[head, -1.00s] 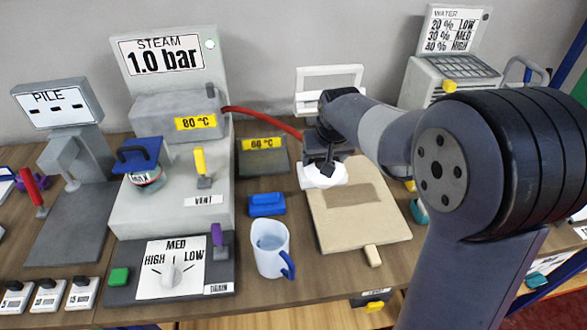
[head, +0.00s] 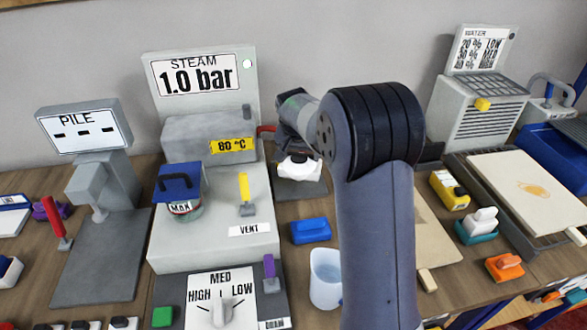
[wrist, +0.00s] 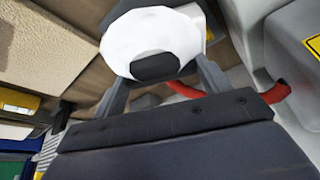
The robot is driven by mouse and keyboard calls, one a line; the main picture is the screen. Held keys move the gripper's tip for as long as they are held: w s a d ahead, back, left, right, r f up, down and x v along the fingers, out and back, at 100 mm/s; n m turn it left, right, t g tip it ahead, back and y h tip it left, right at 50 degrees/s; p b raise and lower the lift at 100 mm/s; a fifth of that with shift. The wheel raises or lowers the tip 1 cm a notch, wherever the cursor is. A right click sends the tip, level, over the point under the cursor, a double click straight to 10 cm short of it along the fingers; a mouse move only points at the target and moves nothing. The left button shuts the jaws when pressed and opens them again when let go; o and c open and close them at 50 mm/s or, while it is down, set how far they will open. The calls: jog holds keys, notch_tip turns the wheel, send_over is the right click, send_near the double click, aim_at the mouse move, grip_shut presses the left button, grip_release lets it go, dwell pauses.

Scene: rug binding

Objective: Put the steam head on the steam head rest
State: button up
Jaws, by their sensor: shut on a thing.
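The steam head (head: 301,170) is white with a black knob on top, and a red hose (head: 266,129) runs to it from the steam unit. My gripper (head: 297,157) is shut on the steam head, which also fills the top of the wrist view (wrist: 140,35) between the two fingers (wrist: 162,75). In the head view the steam head is over or on the dark grey plate that looks like the steam head rest (head: 298,190). I cannot tell whether they touch. My arm hides the back of the plate.
The steam unit (head: 205,215) stands just left of the plate, with a yellow lever (head: 244,188). A blue block (head: 310,231) and a white cup (head: 325,280) are in front. A beige board (head: 428,235) lies to the right, partly behind my arm.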

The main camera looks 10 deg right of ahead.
aim_at(299, 164)
jog(key=shift+f, duration=2.35)
jog(key=shift+f, duration=0.1)
jog(key=o, duration=0.5)
jog(key=shift+f, duration=0.15)
jog(key=o, duration=0.5)
jog(key=shift+s+a+r, duration=0.1)
jog(key=shift+a+r, duration=0.05)
jog(key=shift+r, duration=0.5)
jog(key=v, duration=1.1)
jog(key=shift+s+b, duration=0.2)
jog(key=shift+b, duration=0.15)
